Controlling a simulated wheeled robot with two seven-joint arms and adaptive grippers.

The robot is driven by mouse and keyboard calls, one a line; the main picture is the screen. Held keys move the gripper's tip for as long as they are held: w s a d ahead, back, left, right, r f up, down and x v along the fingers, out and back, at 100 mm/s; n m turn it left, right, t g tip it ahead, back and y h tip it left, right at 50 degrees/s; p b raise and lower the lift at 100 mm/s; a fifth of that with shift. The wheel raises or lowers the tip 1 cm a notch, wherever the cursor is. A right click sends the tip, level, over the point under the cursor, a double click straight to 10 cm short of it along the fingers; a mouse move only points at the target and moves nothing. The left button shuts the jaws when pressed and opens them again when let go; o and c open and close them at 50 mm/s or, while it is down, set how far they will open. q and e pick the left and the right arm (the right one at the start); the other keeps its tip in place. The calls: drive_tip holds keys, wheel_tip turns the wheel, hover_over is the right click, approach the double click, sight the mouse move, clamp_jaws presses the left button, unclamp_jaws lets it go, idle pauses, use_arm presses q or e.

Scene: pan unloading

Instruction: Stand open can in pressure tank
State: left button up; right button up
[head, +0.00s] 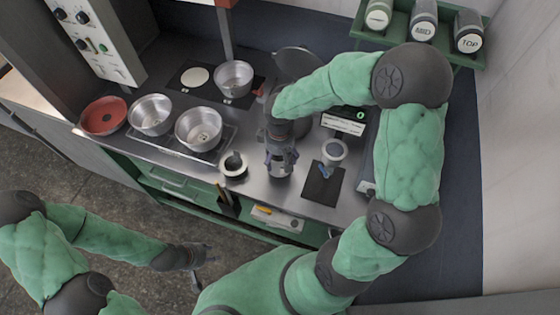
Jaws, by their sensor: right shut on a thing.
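My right gripper (280,160) is over the metal counter in the middle of the view, pointing down. It is shut on a small silvery can (279,171), mostly hidden by the fingers. The can seems upright, but I cannot tell whether it touches the counter. Behind my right wrist stands a dark round vessel, likely the pressure tank (301,128), with a grey round lid (297,62) raised at its back. My forearm hides most of its opening. My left gripper (204,262) is low over the floor in front of the counter, empty, with its fingers apart.
Metal pans (199,127) and a red pan (103,116) stand on the left. A dark-rimmed cup (233,164) stands left of the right gripper. A dark mat (322,185) and a white-topped round container (334,152) are to its right. Labelled jars (423,22) stand on a green shelf.

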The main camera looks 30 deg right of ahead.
sight(279, 158)
drive_tip(key=shift+w+d+f+b, duration=0.15)
drive_tip(key=shift+f+b, duration=0.2)
drive_tip(key=shift+f, duration=1.35)
drive_tip(key=shift+f, duration=0.2)
drive_tip(key=o, duration=1.5)
drive_tip(key=shift+r, duration=0.15)
